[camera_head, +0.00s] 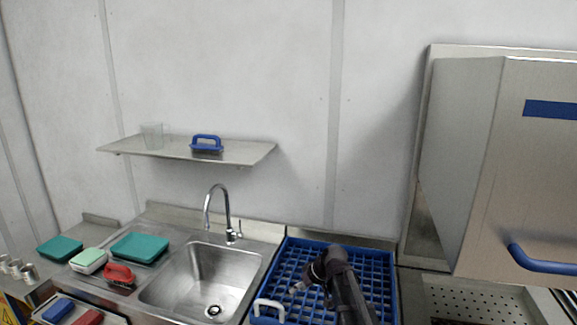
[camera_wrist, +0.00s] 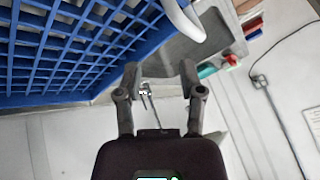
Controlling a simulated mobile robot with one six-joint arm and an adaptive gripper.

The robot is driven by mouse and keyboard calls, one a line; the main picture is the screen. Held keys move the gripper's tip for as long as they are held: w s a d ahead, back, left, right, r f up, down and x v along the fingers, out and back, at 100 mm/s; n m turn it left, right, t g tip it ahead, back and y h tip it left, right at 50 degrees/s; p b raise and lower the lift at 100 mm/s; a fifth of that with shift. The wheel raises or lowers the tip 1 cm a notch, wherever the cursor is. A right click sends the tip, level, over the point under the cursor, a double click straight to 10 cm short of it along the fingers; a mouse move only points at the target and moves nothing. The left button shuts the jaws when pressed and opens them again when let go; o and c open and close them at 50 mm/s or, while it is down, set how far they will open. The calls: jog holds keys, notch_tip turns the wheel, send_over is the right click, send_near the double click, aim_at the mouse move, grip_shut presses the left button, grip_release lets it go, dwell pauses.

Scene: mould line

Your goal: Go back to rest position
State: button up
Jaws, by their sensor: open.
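My gripper (camera_wrist: 160,75) is open in the wrist view, its two dark fingers apart with nothing between them. In the head view my dark arm reaches over the blue rack (camera_head: 383,262), and the gripper end is small and partly hidden by the arm. The blue rack also shows in the wrist view (camera_wrist: 50,72), at the upper left. A white handle (camera_head: 268,302) is at the rack's near left corner. It also shows in the wrist view (camera_wrist: 188,22), apart from the fingertips.
A sink (camera_head: 205,275) with a tall tap (camera_head: 222,205) is left of the rack. Teal trays (camera_head: 140,247) and a red-handled brush (camera_head: 118,272) lie on the left counter. A wall shelf (camera_head: 235,153) is above. A steel hood (camera_head: 490,170) with a blue handle (camera_head: 543,261) is at right.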

jog(key=s+d+f+m+g+h, duration=0.1)
jog(key=s+d+f+m+h, duration=0.15)
jog(key=s+d, duration=0.55)
jog(key=s+d+f+m+g+h, duration=0.1)
jog(key=s+d+f+m+h, duration=0.1)
jog(key=s+d+m+h, duration=0.5)
jog(key=s+f+n+y+b, duration=0.1)
jog(key=s+f+b, duration=0.1)
jog(key=f+b, duration=0.5)
jog(key=s+a+f+n+y+b, duration=0.1)
jog(key=s+f+n+y+b, duration=0.1)
jog(key=f+b, duration=0.5)
jog(key=shift+s+a+g+b, duration=0.25)
jog(key=shift+s+g+b, duration=0.2)
jog(key=shift+b, duration=0.1)
jog(key=shift+o, duration=0.5)
